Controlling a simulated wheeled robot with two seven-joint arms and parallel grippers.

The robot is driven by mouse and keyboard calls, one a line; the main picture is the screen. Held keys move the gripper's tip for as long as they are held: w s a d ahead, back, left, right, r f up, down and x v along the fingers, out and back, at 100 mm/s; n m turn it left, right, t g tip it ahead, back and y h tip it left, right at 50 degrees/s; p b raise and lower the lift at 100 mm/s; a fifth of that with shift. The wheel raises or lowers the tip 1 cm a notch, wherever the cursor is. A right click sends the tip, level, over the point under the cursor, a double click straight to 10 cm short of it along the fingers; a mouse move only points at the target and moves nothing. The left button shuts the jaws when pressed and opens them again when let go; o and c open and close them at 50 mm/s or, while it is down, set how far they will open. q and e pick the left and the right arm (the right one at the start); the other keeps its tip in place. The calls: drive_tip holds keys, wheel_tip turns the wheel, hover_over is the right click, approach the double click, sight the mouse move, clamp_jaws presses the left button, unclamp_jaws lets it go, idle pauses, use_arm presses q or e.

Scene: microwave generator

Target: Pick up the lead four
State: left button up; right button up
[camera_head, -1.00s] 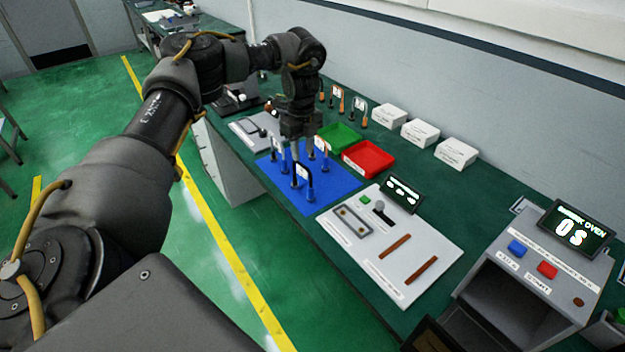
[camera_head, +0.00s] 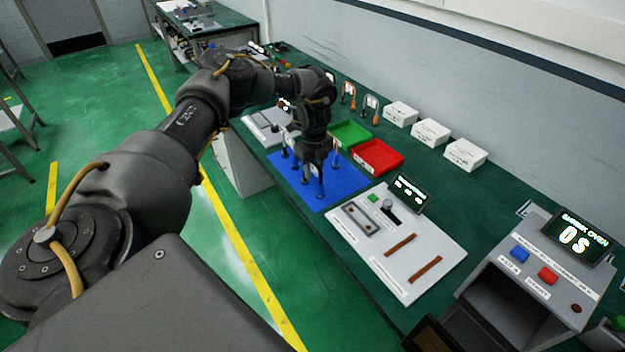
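Several dark, U-shaped leads with blue ends stand on a blue mat (camera_head: 352,183). One lead (camera_head: 336,158) shows at the right of my gripper. The foot of a front lead (camera_head: 320,193) shows just below the gripper. Small white labels on the leads are too small or too covered to read, so I cannot tell which is lead four. My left gripper (camera_head: 316,166) points down over the front lead and hides its upper part. I cannot see whether its fingers are open or touch the lead. My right gripper is not in view.
A green tray (camera_head: 351,133) and a red tray (camera_head: 378,157) lie behind the mat. Orange leads (camera_head: 371,107) and several white boxes (camera_head: 431,132) stand further back. A white test panel (camera_head: 422,243) and a grey oven unit (camera_head: 535,270) are at the right.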

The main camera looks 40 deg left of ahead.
use_arm(q)
wheel_tip(320, 180, down, 2)
drive_tip(key=shift+f, duration=0.15)
clamp_jaws()
idle(0.4)
